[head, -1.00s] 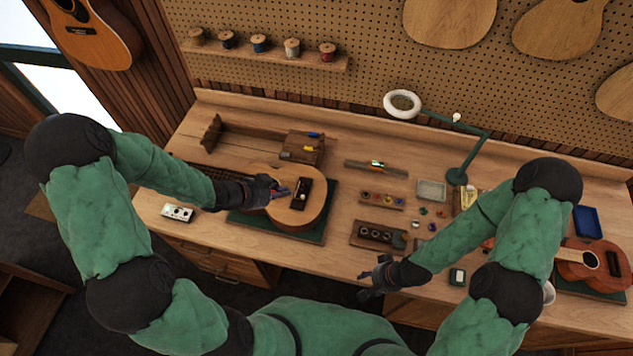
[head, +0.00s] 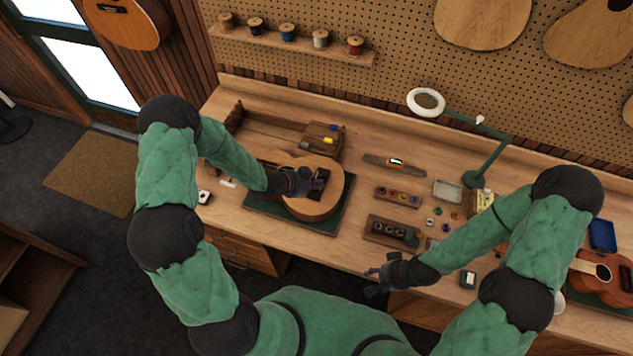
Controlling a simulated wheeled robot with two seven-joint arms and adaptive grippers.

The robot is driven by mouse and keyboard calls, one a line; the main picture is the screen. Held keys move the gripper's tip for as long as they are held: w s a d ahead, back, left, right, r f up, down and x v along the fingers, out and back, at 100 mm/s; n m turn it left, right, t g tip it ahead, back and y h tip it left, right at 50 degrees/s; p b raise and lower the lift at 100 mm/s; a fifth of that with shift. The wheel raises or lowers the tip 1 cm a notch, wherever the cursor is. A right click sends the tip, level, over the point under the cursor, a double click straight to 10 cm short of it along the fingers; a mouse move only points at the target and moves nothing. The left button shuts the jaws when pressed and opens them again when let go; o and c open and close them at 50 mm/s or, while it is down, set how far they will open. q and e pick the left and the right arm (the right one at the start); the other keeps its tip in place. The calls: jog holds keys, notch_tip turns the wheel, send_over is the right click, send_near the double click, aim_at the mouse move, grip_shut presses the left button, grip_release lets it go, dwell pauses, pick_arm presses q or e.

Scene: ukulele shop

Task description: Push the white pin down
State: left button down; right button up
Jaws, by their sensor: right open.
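A light wooden ukulele (head: 312,209) lies on a dark green mat (head: 262,216) on the workbench, with its body toward the middle. My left gripper (head: 319,184) is over the ukulele's body, at its dark bridge, and covers most of that bridge. I cannot make out a white pin; that spot is hidden by my fingers. Whether the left fingers are open or shut, or touching the bridge, is too small to tell. My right gripper (head: 373,279) is open and empty at the bench's front edge, away from the ukulele.
A wooden block with small tools (head: 323,139) stands behind the ukulele. To its right are a dark wooden holder (head: 393,232), a small metal tray (head: 447,190) and a green lamp (head: 475,179). A brown ukulele (head: 600,276) lies at the far right.

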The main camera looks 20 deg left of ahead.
aim_at(317, 195)
pick_arm(q)
jog(key=shift+a+f, duration=0.15)
jog(key=shift+f, duration=0.05)
dwell(0.3)
notch_tip(317, 195, down, 3)
jog(key=b, duration=0.2)
jog(key=shift+r+b, duration=0.2)
jog(key=shift+b, duration=0.2)
jog(key=shift+r, duration=0.1)
